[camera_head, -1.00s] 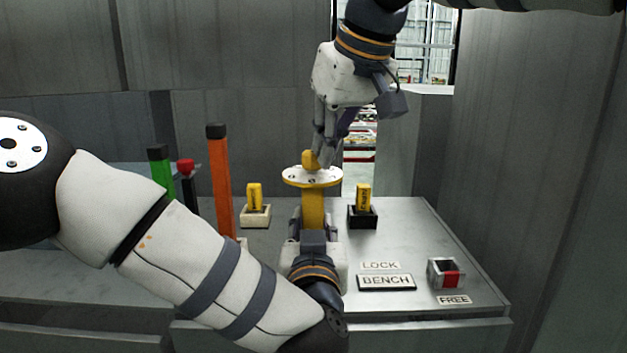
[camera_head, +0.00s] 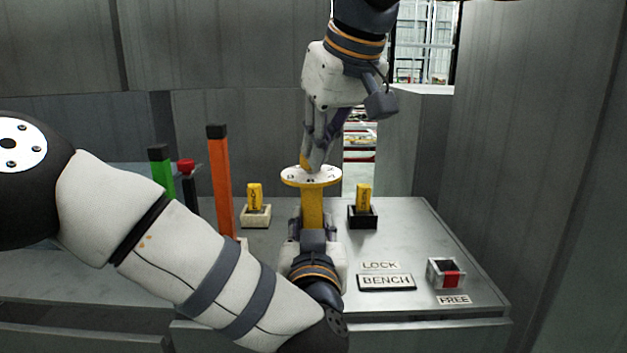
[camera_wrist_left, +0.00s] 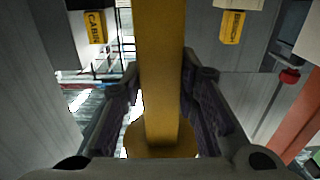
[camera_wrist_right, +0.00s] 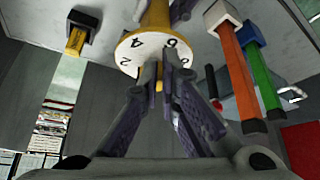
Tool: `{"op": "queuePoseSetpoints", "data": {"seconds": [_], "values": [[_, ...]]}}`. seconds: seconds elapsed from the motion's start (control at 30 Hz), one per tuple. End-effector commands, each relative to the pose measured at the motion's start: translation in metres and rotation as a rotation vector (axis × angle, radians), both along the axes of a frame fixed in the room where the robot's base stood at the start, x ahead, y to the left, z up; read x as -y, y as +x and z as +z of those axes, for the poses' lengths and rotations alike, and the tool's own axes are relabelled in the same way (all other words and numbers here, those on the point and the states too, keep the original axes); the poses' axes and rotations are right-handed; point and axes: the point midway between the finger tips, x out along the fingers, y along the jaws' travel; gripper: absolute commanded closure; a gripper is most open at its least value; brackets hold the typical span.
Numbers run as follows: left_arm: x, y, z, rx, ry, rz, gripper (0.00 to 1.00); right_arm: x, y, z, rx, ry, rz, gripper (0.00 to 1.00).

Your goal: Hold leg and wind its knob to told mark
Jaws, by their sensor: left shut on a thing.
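The yellow leg (camera_head: 313,205) stands upright at the middle of the bench, topped by a round white dial plate (camera_head: 296,177) with numbers. My left gripper (camera_head: 313,226) is shut on the leg below the plate; in its wrist view the yellow post (camera_wrist_left: 161,80) runs between the pads. My right gripper (camera_head: 314,163) points down from above, its fingertips at the yellow knob (camera_head: 304,161) on the plate. In the right wrist view the fingers mostly hide the knob (camera_wrist_right: 158,84), and 2, 4, 6 and 8 show on the dial (camera_wrist_right: 136,48). The grip on the knob is unclear.
Yellow tags stand in a pale holder (camera_head: 256,217) and a black holder (camera_head: 361,219). Orange (camera_head: 220,185) and green (camera_head: 161,170) posts stand left. LOCK, BENCH (camera_head: 386,282) and FREE labels and a red-marked box (camera_head: 445,272) lie right.

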Motion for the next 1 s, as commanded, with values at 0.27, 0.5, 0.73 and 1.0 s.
{"op": "queuePoseSetpoints", "data": {"seconds": [0.27,0.5,0.73,1.0], "values": [[0.004,-0.001,-0.001,0.0,0.0,-0.012,1.0,-0.001,-0.007,0.009,-0.006,0.0,0.003,1.0],[0.002,-0.001,-0.001,-0.001,-0.001,-0.007,1.0,0.0,-0.006,0.047,-0.003,0.0,0.001,1.0],[0.002,0.0,-0.001,-0.001,-0.001,-0.005,1.0,0.001,-0.007,0.059,-0.005,-0.001,0.002,1.0],[0.001,0.0,0.0,-0.001,-0.001,-0.004,0.61,0.001,-0.007,0.059,-0.004,-0.001,0.002,1.0]]}}
